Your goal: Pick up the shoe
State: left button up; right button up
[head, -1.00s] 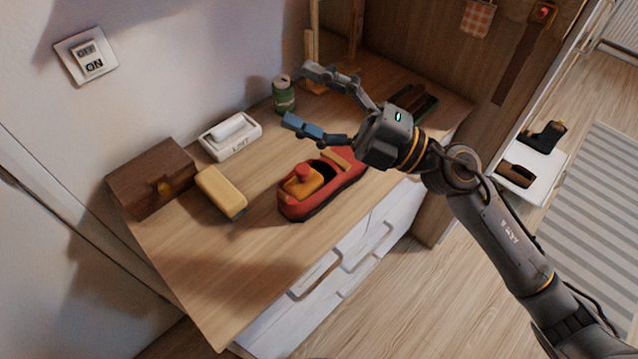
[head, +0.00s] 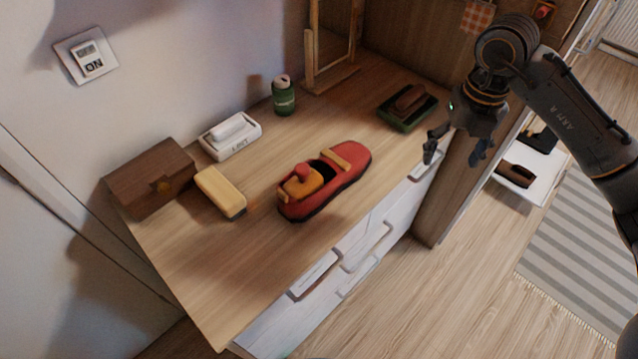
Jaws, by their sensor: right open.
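A red shoe (head: 345,170) with a dark sole and a yellow band lies on the wooden dresser top (head: 210,270). An orange-yellow piece with a red knob (head: 303,180) sits in its heel opening. My right gripper (head: 455,152) is open and empty, pointing down at the right edge of the dresser. It is to the right of the shoe and apart from it. My left gripper is not in view.
A wooden box (head: 150,178), yellow brush (head: 220,192), white lint tray (head: 230,137), green can (head: 284,97) and green tray with a brown brush (head: 405,108) stand around the shoe. The dresser's front left is clear. Brown shoes (head: 515,174) lie on a low white shelf.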

aim_at(341, 165)
jog(key=k+j+u, duration=0.1)
jog(key=u, duration=0.3)
jog(key=j+u, duration=0.35)
